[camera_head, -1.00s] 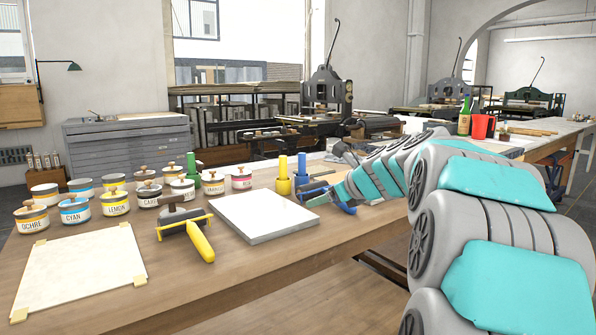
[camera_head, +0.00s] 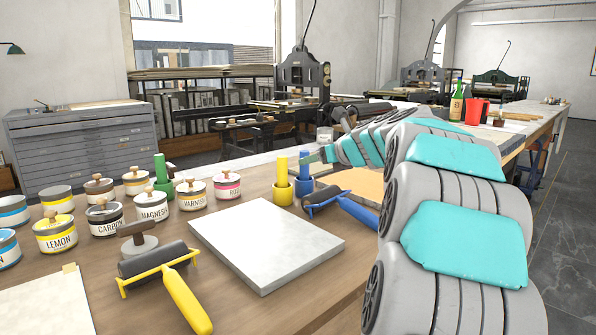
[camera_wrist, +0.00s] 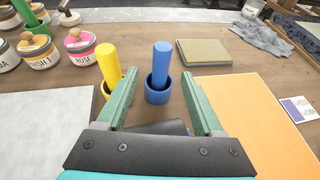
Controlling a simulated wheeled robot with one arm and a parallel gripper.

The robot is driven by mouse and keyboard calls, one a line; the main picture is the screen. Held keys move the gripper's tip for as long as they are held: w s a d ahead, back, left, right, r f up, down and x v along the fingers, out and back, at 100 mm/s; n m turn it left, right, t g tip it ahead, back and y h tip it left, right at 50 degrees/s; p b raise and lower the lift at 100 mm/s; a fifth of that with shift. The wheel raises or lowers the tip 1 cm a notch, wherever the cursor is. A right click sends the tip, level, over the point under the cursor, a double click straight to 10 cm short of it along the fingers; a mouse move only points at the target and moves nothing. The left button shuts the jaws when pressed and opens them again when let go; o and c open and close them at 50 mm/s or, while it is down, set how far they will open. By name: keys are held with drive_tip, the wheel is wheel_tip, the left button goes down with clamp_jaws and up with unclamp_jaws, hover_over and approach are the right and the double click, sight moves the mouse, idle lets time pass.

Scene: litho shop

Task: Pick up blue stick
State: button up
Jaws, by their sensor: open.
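The blue stick (camera_wrist: 161,62) stands upright in a small dark blue round holder (camera_wrist: 157,94) in the wrist view. It also shows in the head view (camera_head: 303,166), beside a yellow stick (camera_head: 283,168) in a yellow holder. My gripper (camera_wrist: 159,85) is open and empty, its two green fingers pointing forward. In the wrist view the blue stick and holder lie ahead, between the finger lines. The yellow stick (camera_wrist: 110,65) appears close to the left finger. In the head view my gripper's tip (camera_head: 318,157) is just right of the blue stick; whether they touch I cannot tell.
A blue-handled roller (camera_head: 340,203) lies right of the holders. A pale slab (camera_head: 265,240) and a yellow-handled roller (camera_head: 160,275) are nearer. Several labelled ink tins (camera_head: 195,195) stand at left. An orange sheet (camera_wrist: 255,115) lies right of my gripper.

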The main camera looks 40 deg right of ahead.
sight(304, 173)
drive_tip(key=b+x, duration=0.1)
drive_tip(key=x, duration=0.5)
drive_tip(key=shift+d+f, duration=0.15)
drive_tip(key=shift+f, duration=0.1)
drive_tip(key=shift+w, duration=0.4)
drive_tip(key=shift+c, duration=0.3)
clamp_jaws()
